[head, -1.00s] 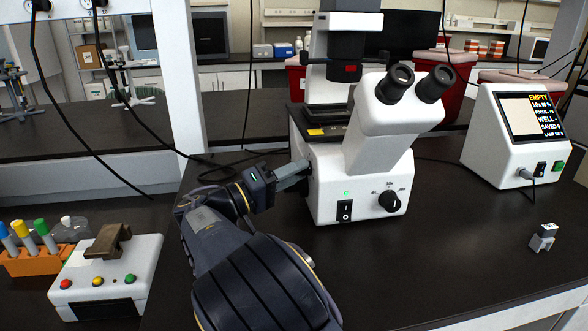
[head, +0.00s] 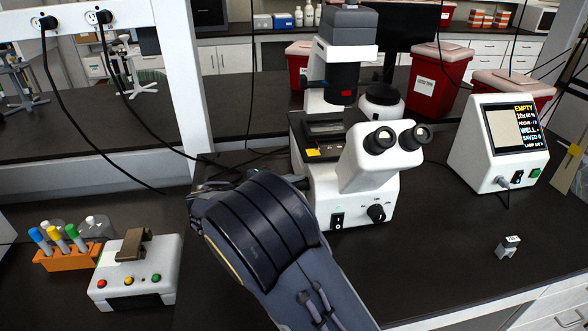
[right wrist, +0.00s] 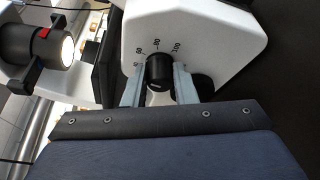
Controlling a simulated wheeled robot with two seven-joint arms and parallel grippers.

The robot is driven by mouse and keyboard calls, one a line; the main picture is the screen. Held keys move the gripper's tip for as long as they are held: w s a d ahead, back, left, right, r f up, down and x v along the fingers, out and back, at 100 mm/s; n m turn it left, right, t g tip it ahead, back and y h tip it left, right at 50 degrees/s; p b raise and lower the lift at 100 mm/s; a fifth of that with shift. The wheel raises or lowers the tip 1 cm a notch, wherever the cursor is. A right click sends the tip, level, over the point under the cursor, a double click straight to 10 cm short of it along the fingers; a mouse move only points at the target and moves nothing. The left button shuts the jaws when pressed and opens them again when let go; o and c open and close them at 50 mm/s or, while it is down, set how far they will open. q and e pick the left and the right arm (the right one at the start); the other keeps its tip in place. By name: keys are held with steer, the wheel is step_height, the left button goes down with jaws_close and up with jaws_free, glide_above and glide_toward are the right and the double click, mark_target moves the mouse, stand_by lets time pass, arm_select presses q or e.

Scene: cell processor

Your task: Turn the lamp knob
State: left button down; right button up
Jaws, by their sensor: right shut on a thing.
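The white microscope (head: 350,205) stands on the dark bench in the head view. In the right wrist view, the black lamp knob (right wrist: 158,68) sits on its white side, with printed numbers around it. My right gripper (right wrist: 159,80) is shut on this knob, one grey finger on each side. In the head view my right arm (head: 262,225) reaches to the left side of the microscope and hides the knob and most of the gripper. A round lamp (right wrist: 68,46) glows in the right wrist view. My left gripper is not in view.
A front knob (head: 376,213) and rocker switch (head: 337,220) are on the microscope. A screen unit (head: 500,145) stands to the right, with a small grey-white piece (head: 508,247) before it. A button box (head: 135,270) and orange tube rack (head: 68,258) are at left.

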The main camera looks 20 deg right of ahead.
steer(key=shift+w+r+n+g+y+p, duration=0.1)
steer(key=shift+n+g+y+p, duration=0.45)
steer(key=shift+n+p, duration=1.25)
steer(key=shift+w+r+n+g+y+p, duration=0.1)
steer(key=shift+n+g+y+p, duration=0.55)
steer(key=shift+p, duration=2)
steer(key=shift+n, duration=0.25)
steer(key=o, duration=1)
steer(key=b+v, duration=0.1)
steer(key=v, duration=0.7)
steer(key=shift+f+b, duration=0.15)
steer(key=shift+b, duration=0.2)
